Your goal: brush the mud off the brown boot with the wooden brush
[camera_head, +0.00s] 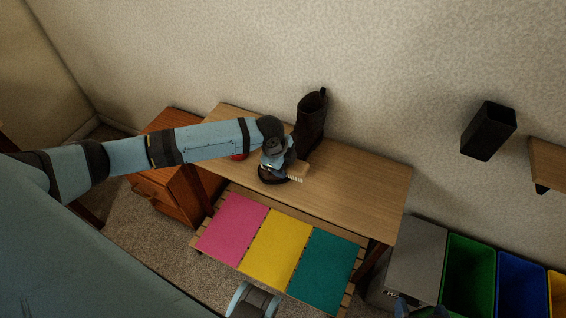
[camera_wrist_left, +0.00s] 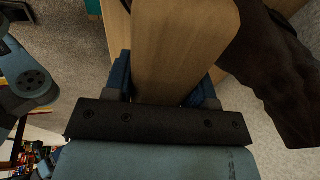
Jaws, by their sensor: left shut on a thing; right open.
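The dark brown boot (camera_head: 311,115) stands upright on the wooden table near its back edge, partly hidden by my left arm. Its dark shaft also fills the right of the left wrist view (camera_wrist_left: 275,75). My left gripper (camera_head: 287,166) is shut on the wooden brush (camera_head: 299,170), low beside the boot's front part. In the left wrist view the pale wooden brush (camera_wrist_left: 183,50) lies between the two blue fingers. Whether the bristles touch the boot cannot be told. Mud is not distinguishable on the dark leather. My right gripper (camera_head: 420,309) is open at the bottom edge, partly cut off.
The wooden table (camera_head: 365,190) is clear on its right. A red object (camera_head: 240,156) shows behind my left arm. Pink, yellow (camera_head: 275,247) and teal mats lie on a lower slatted surface in front. Bins (camera_head: 470,275) stand at right; a black holder (camera_head: 489,131) is on the wall.

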